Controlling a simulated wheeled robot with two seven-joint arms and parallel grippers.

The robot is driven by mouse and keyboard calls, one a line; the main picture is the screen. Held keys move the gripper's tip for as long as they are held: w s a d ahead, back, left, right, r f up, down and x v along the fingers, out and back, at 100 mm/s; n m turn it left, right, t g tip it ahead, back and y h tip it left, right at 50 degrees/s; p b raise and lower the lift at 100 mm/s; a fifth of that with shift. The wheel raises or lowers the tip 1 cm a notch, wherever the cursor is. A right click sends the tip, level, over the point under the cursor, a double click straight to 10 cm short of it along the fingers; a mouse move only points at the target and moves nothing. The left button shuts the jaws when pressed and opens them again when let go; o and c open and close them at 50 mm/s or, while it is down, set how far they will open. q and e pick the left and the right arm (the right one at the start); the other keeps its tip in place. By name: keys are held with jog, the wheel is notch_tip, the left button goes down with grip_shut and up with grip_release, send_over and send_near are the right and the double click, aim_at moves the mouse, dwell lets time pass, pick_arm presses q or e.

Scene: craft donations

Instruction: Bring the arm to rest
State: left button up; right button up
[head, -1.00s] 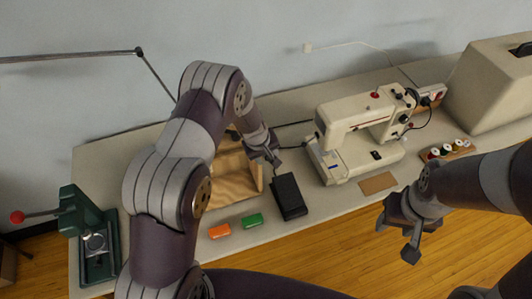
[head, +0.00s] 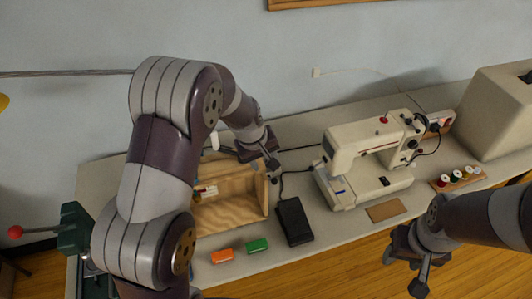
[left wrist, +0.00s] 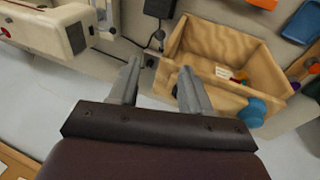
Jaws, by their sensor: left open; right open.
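My left arm comes in from the left in the head view and bends over the bench. My left gripper (head: 264,158) is open and empty, above the back right corner of an open wooden box (head: 262,196). In the left wrist view its two fingers (left wrist: 160,78) are spread with nothing between them, and the box (left wrist: 262,52) lies beyond them to the right. A few small coloured things lie in the box. My right gripper (head: 418,268) is open and empty in front of the bench, over the wooden floor.
A black pedal (head: 295,222) stands right of the box, with an orange block (head: 222,256) and a green block (head: 257,245) in front. A sewing machine (head: 365,160), thread spools (head: 458,177) and a beige case (head: 495,110) stand right. A green press (head: 76,230) stands left.

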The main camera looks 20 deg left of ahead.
pick_arm(q)
jog(key=s+a+f+m+g+b, duration=0.1)
jog(key=s+f+m+b, duration=0.2)
jog(key=s, duration=0.7)
jog(key=s+f+m+y+b, duration=0.1)
jog(key=s+f+m+b, duration=0.2)
jog(key=s+b, duration=0.3)
jog(key=s+m, duration=0.1)
jog(key=s, duration=0.3)
jog(key=shift+s+a+m+g+y+b, duration=0.15)
jog(key=shift+a+m+g+y+b, duration=0.15)
jog(key=shift+a+g+b, duration=0.1)
jog(key=shift+s, duration=0.1)
jog(key=shift+f, duration=0.1)
